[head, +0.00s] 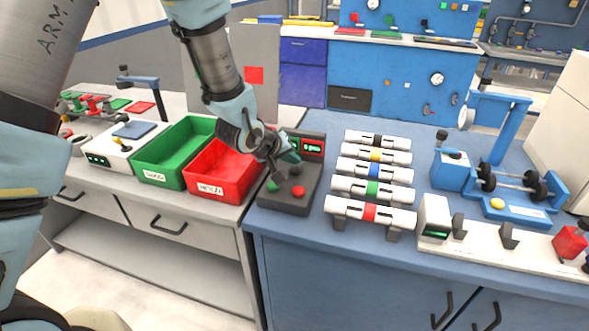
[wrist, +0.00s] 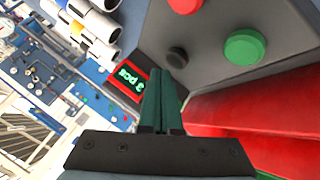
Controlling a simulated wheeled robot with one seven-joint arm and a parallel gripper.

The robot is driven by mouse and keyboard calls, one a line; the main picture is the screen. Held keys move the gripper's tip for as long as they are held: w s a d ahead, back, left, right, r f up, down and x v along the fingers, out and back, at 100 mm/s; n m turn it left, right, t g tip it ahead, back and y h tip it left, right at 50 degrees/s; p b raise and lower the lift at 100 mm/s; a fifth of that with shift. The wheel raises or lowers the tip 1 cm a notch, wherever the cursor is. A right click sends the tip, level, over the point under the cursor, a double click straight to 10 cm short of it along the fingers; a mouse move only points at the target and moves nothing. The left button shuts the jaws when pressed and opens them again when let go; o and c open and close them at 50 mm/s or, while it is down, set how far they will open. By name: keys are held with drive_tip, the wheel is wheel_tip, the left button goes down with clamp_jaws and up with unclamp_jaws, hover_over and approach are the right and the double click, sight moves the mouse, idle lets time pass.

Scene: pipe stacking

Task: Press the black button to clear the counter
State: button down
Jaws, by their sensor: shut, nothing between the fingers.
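The dark grey counter box (head: 285,203) stands at the left front of the blue bench. It has a red button (head: 298,192), a green button (head: 272,185) and a lit display. The wrist view shows the small black button (wrist: 177,57) between the red button (wrist: 184,4) and the green button (wrist: 243,47). The display (wrist: 128,80) there appears to read "3 pcs". My gripper (wrist: 161,72) is shut and empty, its fingertips just below the black button in that picture. I cannot tell whether they touch it. In the head view my gripper (head: 282,176) is over the box.
A red bin (head: 215,186) and a green bin (head: 160,163) stand left of the box. White pipes with coloured bands (head: 372,188) lie in a rack to its right. A blue test rig (head: 500,150) and a white fixture (head: 480,238) are farther right.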

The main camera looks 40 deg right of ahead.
sight(292, 172)
drive_tip(key=shift+f, duration=0.1)
drive_tip(key=shift+f+b, duration=0.3)
drive_tip(key=shift+b, duration=0.05)
drive_tip(key=shift+f+b, duration=0.4)
drive_tip(key=shift+f, duration=0.05)
idle(0.7)
drive_tip(key=shift+r, duration=0.1)
drive_tip(key=shift+r+p, duration=0.65)
drive_tip(key=shift+r, duration=0.1)
drive_tip(key=shift+r+p, duration=1.85)
drive_tip(key=shift+r, duration=0.7)
